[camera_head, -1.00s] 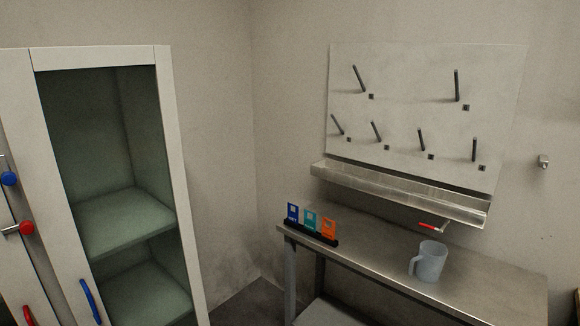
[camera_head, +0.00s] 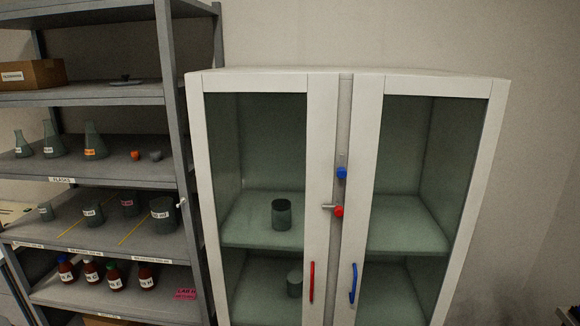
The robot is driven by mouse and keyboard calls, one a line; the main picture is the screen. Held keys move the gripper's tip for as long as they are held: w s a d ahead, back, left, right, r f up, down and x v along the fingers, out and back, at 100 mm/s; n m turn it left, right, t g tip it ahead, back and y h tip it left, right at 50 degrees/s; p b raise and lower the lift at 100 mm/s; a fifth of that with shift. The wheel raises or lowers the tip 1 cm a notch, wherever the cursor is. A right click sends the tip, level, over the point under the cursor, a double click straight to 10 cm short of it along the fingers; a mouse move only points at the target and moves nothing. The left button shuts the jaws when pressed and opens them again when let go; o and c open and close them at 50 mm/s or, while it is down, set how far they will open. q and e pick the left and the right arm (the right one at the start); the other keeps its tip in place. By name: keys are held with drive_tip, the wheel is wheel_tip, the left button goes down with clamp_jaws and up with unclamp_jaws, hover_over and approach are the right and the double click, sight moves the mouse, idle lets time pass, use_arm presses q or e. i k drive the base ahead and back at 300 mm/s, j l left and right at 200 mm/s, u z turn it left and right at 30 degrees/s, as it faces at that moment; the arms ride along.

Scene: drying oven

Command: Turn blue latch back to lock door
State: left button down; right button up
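The white cabinet (camera_head: 345,76) stands in the middle of the head view with two glass doors, and both look shut. The blue latch (camera_head: 342,174) sits on the strip between the doors, with its thin bar pointing up. Just below it is the red latch (camera_head: 338,211), with its bar pointing left toward the left door. The left door has a red handle (camera_head: 311,282). The right door has a blue handle (camera_head: 353,284). Neither of my grippers is in view.
A grey shelf rack (camera_head: 176,110) with flasks, beakers and several brown bottles stands close on the cabinet's left. A dark beaker (camera_head: 281,214) stands behind the left glass door. Bare wall lies to the right of the cabinet.

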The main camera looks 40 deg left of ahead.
sight(342, 173)
drive_tip(key=u, duration=0.85)
